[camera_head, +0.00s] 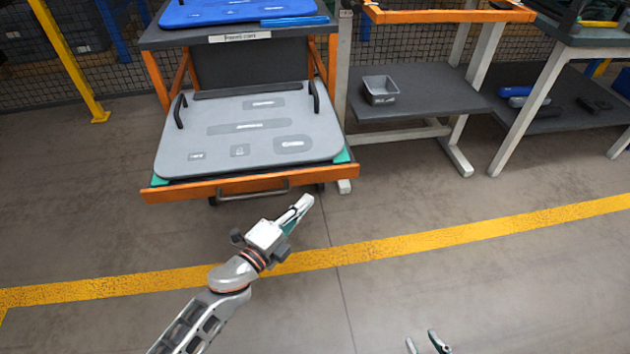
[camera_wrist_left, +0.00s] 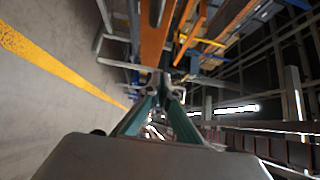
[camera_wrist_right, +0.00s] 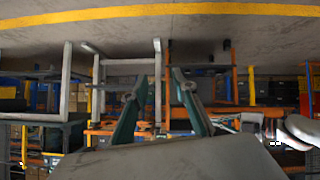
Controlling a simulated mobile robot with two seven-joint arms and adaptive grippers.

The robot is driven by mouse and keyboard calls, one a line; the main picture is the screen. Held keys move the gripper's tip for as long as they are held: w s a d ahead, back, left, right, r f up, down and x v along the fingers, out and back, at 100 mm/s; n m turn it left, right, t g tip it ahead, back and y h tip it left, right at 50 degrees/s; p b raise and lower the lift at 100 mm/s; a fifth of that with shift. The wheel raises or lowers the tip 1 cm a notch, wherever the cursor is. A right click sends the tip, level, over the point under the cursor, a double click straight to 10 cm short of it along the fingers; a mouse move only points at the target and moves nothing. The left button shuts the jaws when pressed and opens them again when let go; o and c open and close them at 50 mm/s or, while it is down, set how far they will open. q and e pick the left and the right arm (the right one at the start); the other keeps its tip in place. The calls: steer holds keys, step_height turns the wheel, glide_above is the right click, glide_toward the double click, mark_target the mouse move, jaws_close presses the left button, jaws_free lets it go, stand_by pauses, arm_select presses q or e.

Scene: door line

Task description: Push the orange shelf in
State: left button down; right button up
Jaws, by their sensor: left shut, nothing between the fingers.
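The orange shelf (camera_head: 215,188) is pulled out of its rack towards me, with a dark handle (camera_head: 252,194) on its front bar. A grey panel with two black grips (camera_head: 230,122) lies on it. My left gripper (camera_head: 304,204) is shut and empty, just in front of the bar near its right part; I cannot tell if it touches. In the left wrist view, its closed fingertips (camera_wrist_left: 160,80) point at an orange bar (camera_wrist_left: 153,42), likely the shelf's front. My right gripper (camera_head: 428,343) is open and empty at the bottom of the head view, far from the shelf; its spread fingers (camera_wrist_right: 160,80) show in the right wrist view.
A blue panel (camera_head: 235,10) lies on the rack's upper level. To the right stands a workbench with a grey bin (camera_head: 380,89) on its lower shelf, then another bench (camera_head: 568,100). A yellow floor line (camera_head: 450,233) crosses in front. The floor around is clear.

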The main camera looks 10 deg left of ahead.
mark_target(323, 171)
arm_select(q)
steer(key=w, duration=0.2)
steer(key=w+d, duration=0.1)
steer(key=w, duration=0.2)
steer(key=w+b, duration=0.1)
steer(key=w, duration=0.1)
steer(key=shift+w+d+f, duration=0.1)
steer(key=shift+w+d, duration=0.25)
steer(key=shift+w+a, duration=0.1)
steer(key=shift+w, duration=0.2)
arm_select(e)
steer(key=shift+s+a, duration=0.1)
steer(key=shift+a, duration=0.1)
arm_select(q)
steer(key=shift+w, duration=0.1)
arm_select(e)
steer(key=shift+f, duration=0.1)
